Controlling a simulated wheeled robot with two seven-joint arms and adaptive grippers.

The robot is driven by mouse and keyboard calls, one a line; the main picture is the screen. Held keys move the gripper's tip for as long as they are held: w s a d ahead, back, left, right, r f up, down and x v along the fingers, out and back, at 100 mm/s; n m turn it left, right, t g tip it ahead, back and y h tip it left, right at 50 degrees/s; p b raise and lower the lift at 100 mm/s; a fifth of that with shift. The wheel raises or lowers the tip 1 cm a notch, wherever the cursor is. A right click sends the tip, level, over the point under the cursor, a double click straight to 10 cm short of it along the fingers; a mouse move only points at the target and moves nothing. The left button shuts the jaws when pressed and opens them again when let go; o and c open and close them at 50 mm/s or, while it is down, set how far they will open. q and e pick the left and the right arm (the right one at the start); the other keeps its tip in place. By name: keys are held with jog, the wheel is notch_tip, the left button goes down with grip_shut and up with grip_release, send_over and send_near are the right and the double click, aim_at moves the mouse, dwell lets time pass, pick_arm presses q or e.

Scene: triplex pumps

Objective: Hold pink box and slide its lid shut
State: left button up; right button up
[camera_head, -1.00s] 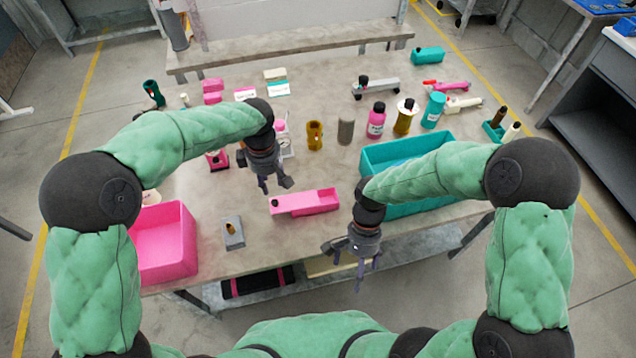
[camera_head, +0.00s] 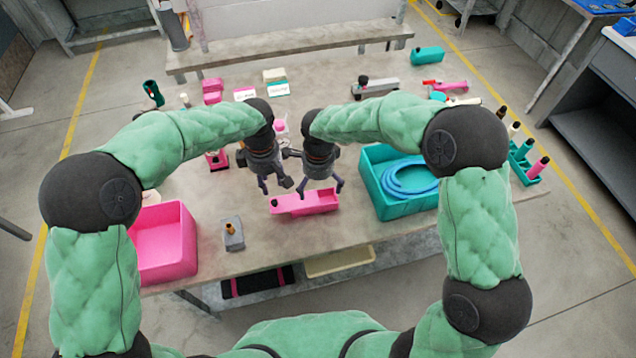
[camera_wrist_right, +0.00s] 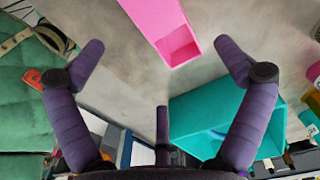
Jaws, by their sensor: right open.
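The pink box (camera_head: 322,206) lies near the front middle of the table. Its flat pink lid (camera_head: 287,206), with a small dark mark, covers the left part, and the right part is an open recess. My left gripper (camera_head: 277,187) is open and empty above the box's left end. My right gripper (camera_head: 321,189) is open, its fingers pointing down over the box's right part, apart from it. In the right wrist view the box (camera_wrist_right: 157,18) and its open recess (camera_wrist_right: 180,46) show at the top, ahead of the spread fingers (camera_wrist_right: 160,52).
A teal bin (camera_head: 384,207) with a blue coiled hose (camera_head: 408,178) stands right of the box. A pink bin (camera_head: 160,262) is at the left, and a grey block (camera_head: 233,240) lies between. My arms hide part of the table's back.

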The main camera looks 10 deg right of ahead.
aim_at(318, 201)
notch_tip(318, 201, down, 11)
jog(key=shift+r, duration=0.2)
dwell(0.4)
jog(key=c, duration=1.2)
pick_arm(q)
grip_shut()
jog(key=a+n+h, duration=0.4)
jog(key=a+n, duration=0.1)
jog(key=a, duration=0.6)
pick_arm(e)
jog(key=shift+s, duration=0.1)
pick_arm(q)
jog(key=x, duration=0.9)
jog(key=d, duration=0.2)
jog(key=shift+d+f, duration=0.5)
jog(key=shift+d, duration=0.55)
